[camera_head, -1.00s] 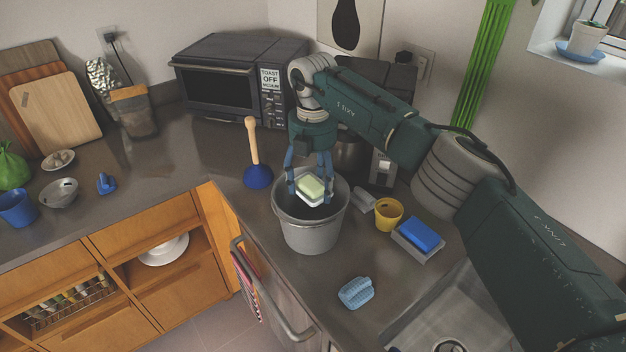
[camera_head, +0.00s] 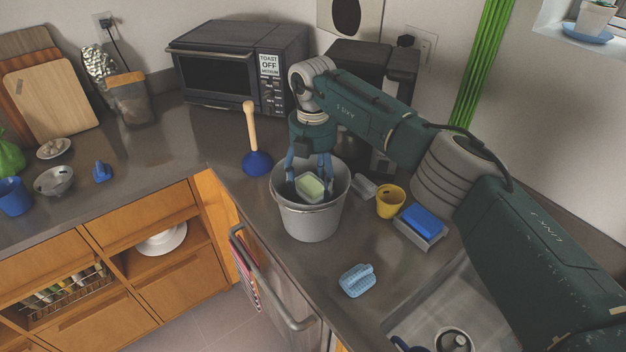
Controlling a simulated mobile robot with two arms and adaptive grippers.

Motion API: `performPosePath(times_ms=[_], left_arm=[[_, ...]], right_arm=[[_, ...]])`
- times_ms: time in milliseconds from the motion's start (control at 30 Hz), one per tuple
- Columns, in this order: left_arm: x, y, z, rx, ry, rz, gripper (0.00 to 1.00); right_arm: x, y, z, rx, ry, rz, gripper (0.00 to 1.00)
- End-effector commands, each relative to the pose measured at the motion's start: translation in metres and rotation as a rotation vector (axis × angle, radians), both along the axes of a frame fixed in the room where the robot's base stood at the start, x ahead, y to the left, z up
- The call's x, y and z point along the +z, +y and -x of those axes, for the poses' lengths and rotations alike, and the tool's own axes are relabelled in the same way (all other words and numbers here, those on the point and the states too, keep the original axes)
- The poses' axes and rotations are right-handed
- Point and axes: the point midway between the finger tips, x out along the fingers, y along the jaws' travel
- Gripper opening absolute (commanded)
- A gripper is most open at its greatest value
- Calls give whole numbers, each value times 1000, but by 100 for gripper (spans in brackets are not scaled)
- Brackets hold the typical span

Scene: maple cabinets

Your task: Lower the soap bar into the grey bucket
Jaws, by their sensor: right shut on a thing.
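The grey bucket (camera_head: 312,222) stands on the dark counter near its front edge. My right gripper (camera_head: 310,186) points down into the bucket's mouth, with its blue fingers partly below the rim. It is shut on the soap bar (camera_head: 311,185), a pale green block with a whitish lower part. The soap is inside the bucket's opening, seen against the inner wall. Whether it touches the bottom cannot be seen. My left gripper is not in view.
A plunger (camera_head: 256,160) stands left of the bucket. A yellow cup (camera_head: 390,202) and a blue sponge on a grey holder (camera_head: 423,222) are to the right. A toaster oven (camera_head: 230,75) is behind.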

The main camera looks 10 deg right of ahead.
Motion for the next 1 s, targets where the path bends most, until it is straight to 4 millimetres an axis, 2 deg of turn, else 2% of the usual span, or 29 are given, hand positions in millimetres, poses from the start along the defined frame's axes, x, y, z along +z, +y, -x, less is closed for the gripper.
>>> performPosePath(times_ms=[1000], left_arm=[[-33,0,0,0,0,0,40]], right_arm=[[-52,1,0,1,-1,-1,34]])
